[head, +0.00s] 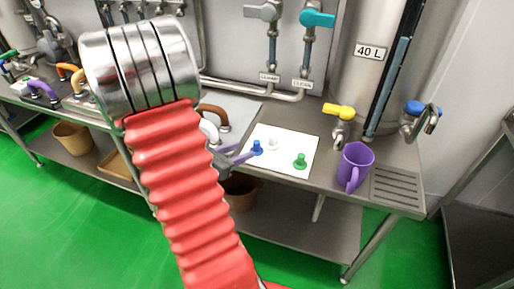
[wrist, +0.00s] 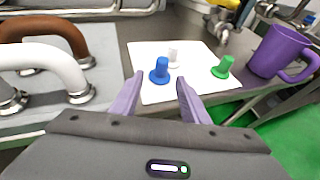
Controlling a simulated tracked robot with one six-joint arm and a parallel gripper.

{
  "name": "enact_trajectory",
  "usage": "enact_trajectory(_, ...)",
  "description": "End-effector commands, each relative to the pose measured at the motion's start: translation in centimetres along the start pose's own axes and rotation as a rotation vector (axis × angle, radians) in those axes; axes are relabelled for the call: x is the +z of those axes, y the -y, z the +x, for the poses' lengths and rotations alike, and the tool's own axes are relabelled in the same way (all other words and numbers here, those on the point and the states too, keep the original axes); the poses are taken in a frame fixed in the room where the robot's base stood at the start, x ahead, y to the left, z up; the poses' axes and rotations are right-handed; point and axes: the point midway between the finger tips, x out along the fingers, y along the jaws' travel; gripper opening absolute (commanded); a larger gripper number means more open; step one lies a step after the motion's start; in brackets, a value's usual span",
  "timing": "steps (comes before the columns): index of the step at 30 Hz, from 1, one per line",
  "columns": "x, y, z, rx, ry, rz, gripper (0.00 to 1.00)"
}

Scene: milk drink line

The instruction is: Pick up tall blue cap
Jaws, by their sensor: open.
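The tall blue cap (wrist: 160,71) stands upright on a white mat (wrist: 147,96), just ahead of my gripper's fingertips in the wrist view. In the head view the blue cap (head: 257,148) is near the mat's left side (head: 283,168). My gripper (wrist: 158,88) is open and empty, its two purple fingers apart, with the cap beyond and roughly between the tips. In the head view my gripper (head: 238,156) is partly hidden behind my arm. A white cap (wrist: 174,56) stands behind the blue one. A green cap (wrist: 223,67) stands to the right.
A purple mug (wrist: 277,52) stands right of the mat, by a drain grate (head: 396,188). A white curved handle (wrist: 52,63) and a brown one (wrist: 45,32) rise at the left. A yellow-handled tap (head: 339,112) overhangs the counter behind the mug.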

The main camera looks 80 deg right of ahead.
Motion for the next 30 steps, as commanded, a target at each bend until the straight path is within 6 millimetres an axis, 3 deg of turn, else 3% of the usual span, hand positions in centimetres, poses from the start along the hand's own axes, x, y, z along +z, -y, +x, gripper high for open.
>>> enact_trajectory(8,-0.1,0.1,3.3,-0.003,-0.001,0.0,0.41)
enact_trajectory(22,0.0,0.1,4.0,-0.001,-0.001,0.001,0.41)
enact_trajectory(30,-0.1,0.4,6.8,-0.005,-0.001,0.0,0.41)
